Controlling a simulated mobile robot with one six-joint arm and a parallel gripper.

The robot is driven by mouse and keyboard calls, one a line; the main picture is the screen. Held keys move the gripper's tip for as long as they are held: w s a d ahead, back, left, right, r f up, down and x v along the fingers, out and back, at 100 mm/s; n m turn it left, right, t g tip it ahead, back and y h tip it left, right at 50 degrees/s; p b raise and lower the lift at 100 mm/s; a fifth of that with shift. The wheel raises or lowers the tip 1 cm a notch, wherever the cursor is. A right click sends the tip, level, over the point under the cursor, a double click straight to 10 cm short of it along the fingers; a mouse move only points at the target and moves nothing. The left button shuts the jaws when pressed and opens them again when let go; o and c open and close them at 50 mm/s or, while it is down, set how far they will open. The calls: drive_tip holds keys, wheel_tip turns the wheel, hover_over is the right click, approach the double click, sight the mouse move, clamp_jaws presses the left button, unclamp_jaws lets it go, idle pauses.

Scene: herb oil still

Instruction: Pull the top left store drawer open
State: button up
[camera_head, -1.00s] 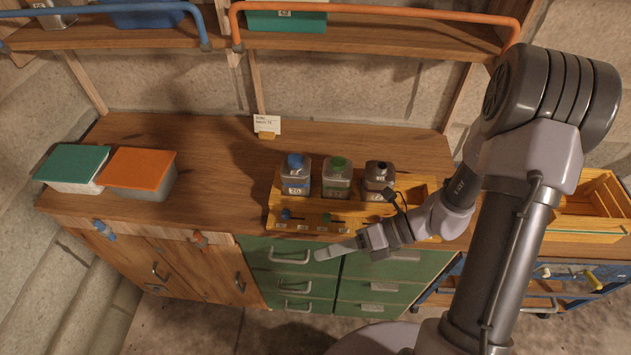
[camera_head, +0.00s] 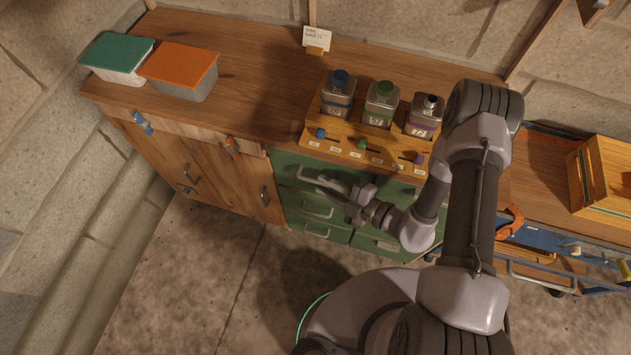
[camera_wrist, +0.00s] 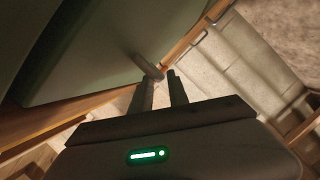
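The top left store drawer (camera_head: 290,166) is a green front with a pale bar handle (camera_head: 310,174), at the top of the left column of green drawers under the counter. It looks shut. My gripper (camera_head: 328,187) is at the right part of this handle, just in front of the drawer. In the wrist view the green front (camera_wrist: 85,50) fills the upper left. The end of a handle (camera_wrist: 148,67) shows by the tip of the left finger. My two fingers (camera_wrist: 161,80) stand apart with a gap between them. Whether the handle lies in the gap is unclear.
Below are more green drawers with handles (camera_head: 317,212). Left of them are wooden cupboard doors (camera_head: 240,178). A wooden rack (camera_head: 318,138) with three bottles stands on the counter above. A blue cart (camera_head: 540,236) is at right. The floor (camera_head: 190,270) in front is clear.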

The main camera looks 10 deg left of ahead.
sight(321, 184)
drive_tip(key=shift+b+x, duration=0.35)
drive_tip(key=shift+x, duration=1.6)
drive_tip(key=shift+r, duration=0.1)
clamp_jaws()
